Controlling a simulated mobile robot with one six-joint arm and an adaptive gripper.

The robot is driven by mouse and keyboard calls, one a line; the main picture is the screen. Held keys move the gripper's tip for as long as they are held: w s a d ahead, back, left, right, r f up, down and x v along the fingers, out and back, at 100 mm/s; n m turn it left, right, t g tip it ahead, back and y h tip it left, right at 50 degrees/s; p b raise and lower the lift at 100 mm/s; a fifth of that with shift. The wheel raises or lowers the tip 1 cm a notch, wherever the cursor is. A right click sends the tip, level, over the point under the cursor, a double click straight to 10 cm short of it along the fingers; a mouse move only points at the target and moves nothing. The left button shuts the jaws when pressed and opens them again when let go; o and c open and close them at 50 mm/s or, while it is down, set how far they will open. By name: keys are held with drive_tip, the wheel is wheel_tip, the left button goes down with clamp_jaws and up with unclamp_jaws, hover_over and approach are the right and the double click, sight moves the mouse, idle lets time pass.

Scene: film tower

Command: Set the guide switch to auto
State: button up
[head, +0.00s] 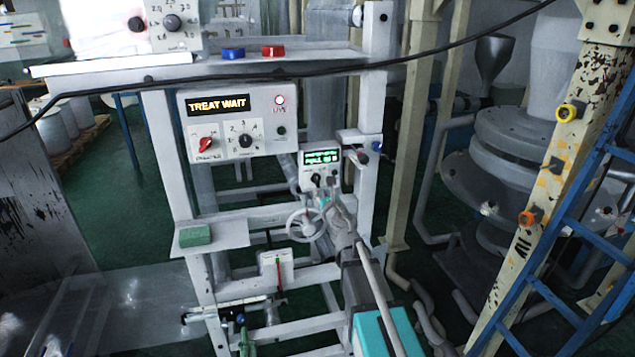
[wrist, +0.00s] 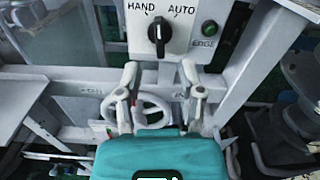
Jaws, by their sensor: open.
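The guide switch is a black rotary knob (wrist: 159,33) on a pale panel, below the printed words HAND and AUTO in the wrist view. Its pale mark points roughly upward; I cannot tell surely which word it is set to. In the head view the knob (head: 316,180) sits on a small grey box (head: 306,160) under a green-lit display (head: 321,157). My gripper (wrist: 160,85) is open and empty, its two fingers apart below the knob and not touching it. In the head view my gripper (head: 327,200) is just below the box.
A green EDGE button (wrist: 210,28) sits right of the switch. A handwheel (head: 305,224) is close below the box. A TREAT WAIT panel (head: 228,145) with a red knob is to the left. White frame posts (head: 368,100) and a black cable (head: 290,74) are near.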

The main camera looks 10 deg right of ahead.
sight(317, 181)
drive_tip(key=shift+w+a, duration=0.25)
drive_tip(key=shift+w, duration=1.55)
drive_tip(key=shift+w+a, duration=0.2)
drive_tip(key=shift+w, duration=1.55)
